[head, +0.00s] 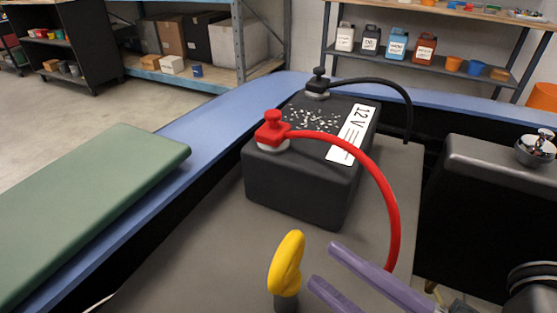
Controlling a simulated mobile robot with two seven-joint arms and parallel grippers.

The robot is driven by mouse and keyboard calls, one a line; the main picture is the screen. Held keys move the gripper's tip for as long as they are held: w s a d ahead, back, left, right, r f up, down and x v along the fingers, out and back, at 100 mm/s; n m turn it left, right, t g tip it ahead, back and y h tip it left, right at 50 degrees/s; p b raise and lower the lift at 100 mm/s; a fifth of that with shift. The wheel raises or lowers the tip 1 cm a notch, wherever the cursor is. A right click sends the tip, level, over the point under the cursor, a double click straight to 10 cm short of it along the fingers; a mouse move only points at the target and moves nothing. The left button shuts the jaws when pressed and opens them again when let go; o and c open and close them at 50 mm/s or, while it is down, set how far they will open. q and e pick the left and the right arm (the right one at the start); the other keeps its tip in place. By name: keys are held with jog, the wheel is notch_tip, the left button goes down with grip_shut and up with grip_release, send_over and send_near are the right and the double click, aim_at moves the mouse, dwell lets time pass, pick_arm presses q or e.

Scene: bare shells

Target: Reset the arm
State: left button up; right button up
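My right gripper (324,265) is at the bottom, right of centre, with two purple fingers pointing up and to the left. The fingers are apart, and I see nothing between them. The rest of my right arm is mostly cut off by the lower edge. My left gripper is not in view.
A black 12 V battery (300,180) with a red clamp (272,130), red cable (385,205) and black cable (405,95) stands ahead on a grey surface. A green pad (90,195) lies left on the blue body edge. Shelves stand behind.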

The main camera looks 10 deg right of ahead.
jog(key=shift+s+d, duration=0.25)
jog(key=shift+s, duration=0.05)
